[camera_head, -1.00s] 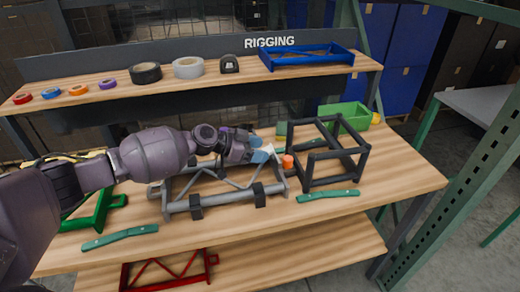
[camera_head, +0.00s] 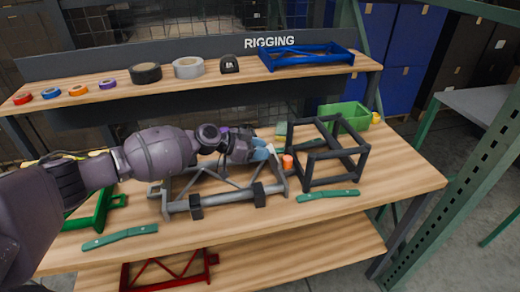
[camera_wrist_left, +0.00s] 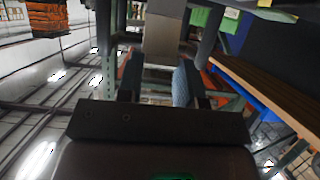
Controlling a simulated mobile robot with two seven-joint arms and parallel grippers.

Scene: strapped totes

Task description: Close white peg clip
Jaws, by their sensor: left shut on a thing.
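My left gripper (camera_head: 262,153) is over the right end of a grey truss frame (camera_head: 225,203) on the workbench. Its blue finger pads are shut on the white peg clip (camera_head: 270,148), of which only a small pale part shows at the fingertips. In the left wrist view the gripper (camera_wrist_left: 157,82) has its two blue pads apart, with a grey surface between and beyond them. The clip's shape and whether it is closed are hidden. My right gripper is not in view.
An orange cylinder (camera_head: 288,162) and a black cube frame (camera_head: 311,184) stand just right of the gripper. Green bars (camera_head: 328,195) lie along the bench front. A green bin (camera_head: 350,116) is behind. The upper shelf (camera_head: 110,96) carries tape rolls and a blue frame (camera_head: 305,59).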

